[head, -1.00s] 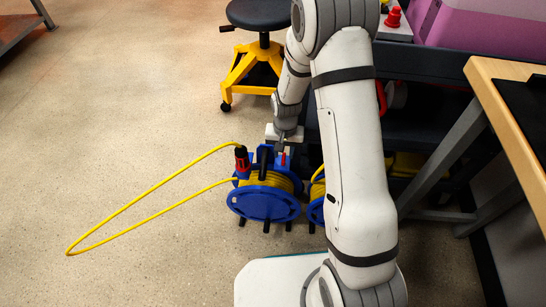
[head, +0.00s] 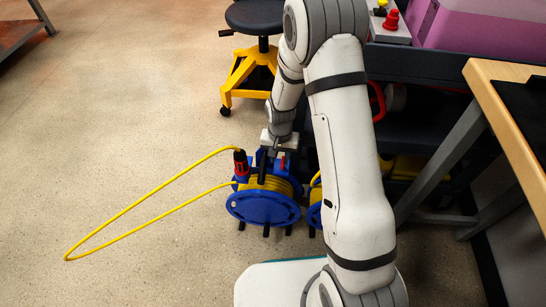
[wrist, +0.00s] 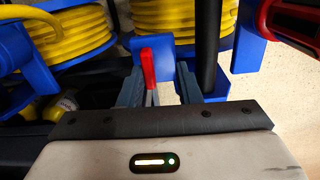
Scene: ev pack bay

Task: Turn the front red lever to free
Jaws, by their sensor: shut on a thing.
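The blue cable reel (head: 262,208) with yellow cable stands on the floor in the head view. Its small red lever (head: 283,162) sits at the top, beside a black upright post. In the wrist view the red lever (wrist: 149,66) stands nearly upright in front of a blue block, between my fingers. My gripper (wrist: 158,88) is shut on it. In the head view my gripper (head: 274,150) is at the top of this reel, and the lever shows only partly there.
A second blue reel (head: 315,214) stands close on the right, partly behind my arm. A red-and-black plug (head: 241,163) is on the reel's left, with a yellow cable loop (head: 130,222) over the floor. A yellow-legged stool (head: 252,70) and a wooden bench (head: 510,100) stand nearby.

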